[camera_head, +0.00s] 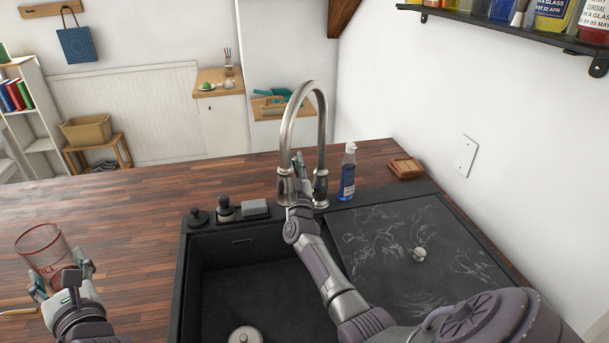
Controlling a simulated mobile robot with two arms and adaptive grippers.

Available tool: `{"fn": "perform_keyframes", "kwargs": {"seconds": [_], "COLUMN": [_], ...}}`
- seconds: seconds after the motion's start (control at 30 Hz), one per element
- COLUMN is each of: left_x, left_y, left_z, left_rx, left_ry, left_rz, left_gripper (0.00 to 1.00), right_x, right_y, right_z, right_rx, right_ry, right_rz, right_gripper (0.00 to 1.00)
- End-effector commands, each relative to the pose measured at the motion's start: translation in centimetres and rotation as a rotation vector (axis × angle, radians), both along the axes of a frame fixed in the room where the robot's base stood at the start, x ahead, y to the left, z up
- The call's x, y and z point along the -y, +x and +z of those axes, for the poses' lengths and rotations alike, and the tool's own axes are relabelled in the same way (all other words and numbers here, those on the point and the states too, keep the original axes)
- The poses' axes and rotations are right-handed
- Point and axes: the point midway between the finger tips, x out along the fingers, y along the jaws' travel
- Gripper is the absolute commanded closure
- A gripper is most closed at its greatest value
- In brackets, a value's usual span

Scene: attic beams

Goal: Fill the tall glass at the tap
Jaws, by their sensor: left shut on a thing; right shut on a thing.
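The tall glass (42,248) is clear with a reddish rim and stands out at the left of the view, over the wooden counter. My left gripper (60,280) is shut on the lower part of the glass, which looks tilted in the picture. The metal tap (286,135) rises behind the sink and arches over, its spout head pointing down. My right gripper (299,178) is at the tap's lower part and is shut on it, seemingly at the handle; the fingers partly hide the contact. No stream of water shows below the spout.
The black sink (215,250) has a drain in its basin and a chalk-marked drainboard (385,250) with a small pale knob-like item (419,254). A blue soap bottle (348,172) and a wooden block (405,168) stand behind. The counter (120,225) left of the sink is mostly clear.

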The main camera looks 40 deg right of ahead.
Motion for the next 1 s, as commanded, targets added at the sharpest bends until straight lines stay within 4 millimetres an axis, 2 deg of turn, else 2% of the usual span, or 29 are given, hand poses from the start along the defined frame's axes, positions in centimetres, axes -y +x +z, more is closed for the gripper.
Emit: {"fn": "perform_keyframes", "kwargs": {"seconds": [0.03, 0.2, 0.47, 0.5, 0.63, 1.0], "left_x": [0.0, 0.0, 0.0, 0.0, 0.0, 0.0], "left_y": [0.0, 0.0, 0.0, 0.0, 0.0, 0.0], "left_z": [-0.4, -0.2, -0.2, -0.2, -0.2, -0.2], "left_rx": [0.004, 0.003, 0.003, 0.003, 0.003, 0.003], "left_ry": [-0.001, -0.001, -0.001, -0.001, -0.001, -0.001], "left_rz": [0.0, 0.0, 0.0, 0.0, 0.0, 0.0], "left_gripper": [0.86, 0.86, 0.86, 0.86, 0.86, 0.86], "right_x": [-0.4, -1.1, -1.1, -1.1, -1.1, -1.4], "right_y": [0.5, 0.8, 0.8, 0.8, 0.8, 0.5], "right_z": [-0.5, -0.4, -0.3, -0.2, -0.3, -0.6], "right_rx": [-0.023, -0.062, -0.062, -0.062, -0.061, -0.062], "right_ry": [-0.036, -0.108, -0.111, -0.111, -0.11, -0.108], "right_rz": [0.0, 0.0, -0.001, -0.001, 0.0, 0.001], "right_gripper": [1.0, 1.0, 1.0, 0.82, 0.6, 0.6]}}
